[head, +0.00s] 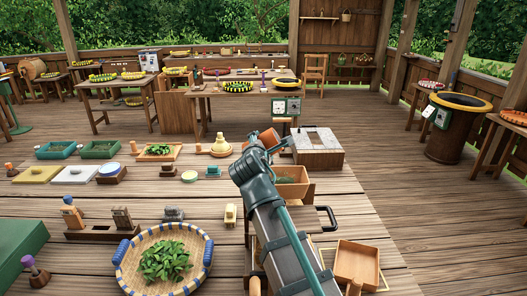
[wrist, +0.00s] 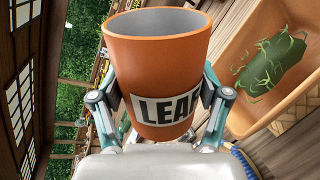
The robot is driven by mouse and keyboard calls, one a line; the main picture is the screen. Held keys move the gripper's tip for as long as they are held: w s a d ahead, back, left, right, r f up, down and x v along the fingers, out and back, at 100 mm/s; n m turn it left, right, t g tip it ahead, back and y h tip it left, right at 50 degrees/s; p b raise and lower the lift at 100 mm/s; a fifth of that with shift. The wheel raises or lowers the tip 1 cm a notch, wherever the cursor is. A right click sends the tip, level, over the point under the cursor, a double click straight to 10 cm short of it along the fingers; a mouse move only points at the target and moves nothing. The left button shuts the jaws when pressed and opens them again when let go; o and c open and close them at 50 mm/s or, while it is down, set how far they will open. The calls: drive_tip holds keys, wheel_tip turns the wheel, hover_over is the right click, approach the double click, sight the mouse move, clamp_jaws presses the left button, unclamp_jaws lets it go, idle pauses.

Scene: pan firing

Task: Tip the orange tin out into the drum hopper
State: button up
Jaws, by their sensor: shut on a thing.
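The orange tin (wrist: 155,60) has a pale label, partly hidden, that begins "LEA". My gripper (wrist: 158,88) is shut around its sides. The background is rolled, with the floor at right, so the tin appears tipped well over to its side. The visible part of its grey inside looks bare; its depth is hidden. A tan open box (wrist: 240,112) shows beside the tin, with a green leaf clump (wrist: 272,66) in it. In the head view the tin (head: 269,138) is partly hidden by my arm, above and behind the tan box (head: 292,190). I cannot tell whether this box is the drum hopper.
A leaf-filled basket (head: 130,283) is on the front table, with trays and small items behind. A dark drum with a yellow rim (head: 446,140) stands at right. A wooden drum (head: 32,68) is far left.

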sight(271, 136)
drive_tip(key=n, duration=0.1)
drive_tip(key=n+h, duration=0.1)
drive_tip(key=n, duration=0.1)
drive_tip(key=shift+d+r+t+b, duration=0.2)
drive_tip(key=shift+t+b, duration=0.1)
drive_tip(key=shift+b, duration=0.1)
drive_tip(key=shift+d+r+n+h+p, duration=0.15)
drive_tip(key=shift+n+h+p, duration=0.05)
drive_tip(key=shift+n+p, duration=0.3)
drive_tip(key=shift+d+r+n+h+p, duration=0.1)
drive_tip(key=shift+d+n+h+p, duration=0.1)
drive_tip(key=shift+n+p, duration=0.3)
drive_tip(key=d+n+t+p, duration=0.1)
drive_tip(key=n, duration=0.1)
drive_tip(key=d+f+n+h+p, duration=0.1)
drive_tip(key=n, duration=0.2)
drive_tip(key=shift+d+f+t, duration=0.1)
drive_tip(key=shift+d+t, duration=0.05)
drive_tip(key=shift+t, duration=0.25)
wheel_tip(271, 136, up, 5)
drive_tip(key=p, duration=0.4)
drive_tip(key=shift+w, duration=0.15)
